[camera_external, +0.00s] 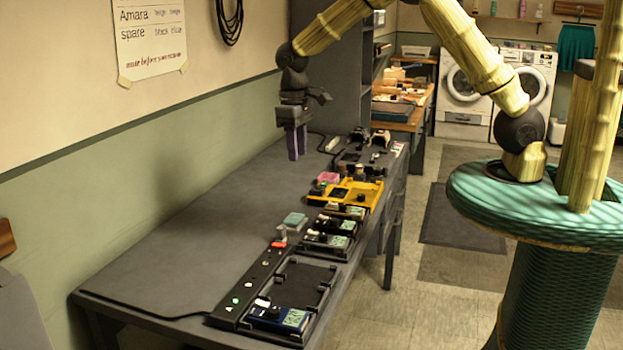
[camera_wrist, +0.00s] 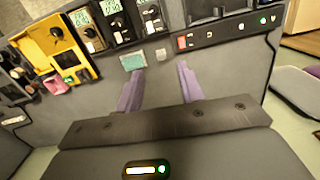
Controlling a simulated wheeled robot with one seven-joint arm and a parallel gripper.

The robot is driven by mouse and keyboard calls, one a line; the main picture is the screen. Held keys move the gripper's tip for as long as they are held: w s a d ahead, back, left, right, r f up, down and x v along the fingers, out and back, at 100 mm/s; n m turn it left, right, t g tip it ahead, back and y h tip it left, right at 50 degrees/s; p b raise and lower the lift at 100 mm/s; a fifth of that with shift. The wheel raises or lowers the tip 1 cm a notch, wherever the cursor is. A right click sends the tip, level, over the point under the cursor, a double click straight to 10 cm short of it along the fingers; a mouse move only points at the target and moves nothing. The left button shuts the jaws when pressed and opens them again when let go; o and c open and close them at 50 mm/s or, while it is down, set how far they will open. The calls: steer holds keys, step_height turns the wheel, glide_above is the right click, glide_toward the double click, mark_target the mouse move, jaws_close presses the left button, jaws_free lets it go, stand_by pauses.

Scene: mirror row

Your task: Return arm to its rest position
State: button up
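My gripper (camera_external: 297,143) is above the dark grey table (camera_external: 190,245), pointing down, with the tabletop below it. In the wrist view its two purple fingers (camera_wrist: 160,92) stand apart with nothing between them, so it is open and empty. My arm reaches from the teal round base at the right over to the table. The gripper is apart from the devices on the table.
A row of trays with devices runs along the table's right edge, including a yellow tray (camera_external: 370,192) and a blue device (camera_external: 278,317). A teal block (camera_external: 295,219) and a pink block (camera_external: 328,177) lie beside the row. The table's left side is clear. A wall stands behind.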

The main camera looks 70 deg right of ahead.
steer(key=s+d+r+t, duration=0.1)
steer(key=s+d, duration=0.2)
steer(key=s, duration=0.7)
steer(key=s+d+r+t, duration=0.1)
steer(key=s+d+t, duration=0.1)
steer(key=s, duration=0.9)
steer(key=shift+d+r+n, duration=0.25)
steer(key=shift+d+n, duration=0.05)
steer(key=shift+d, duration=0.3)
step_height(320, 180, down, 64)
steer(key=b, duration=6.4)
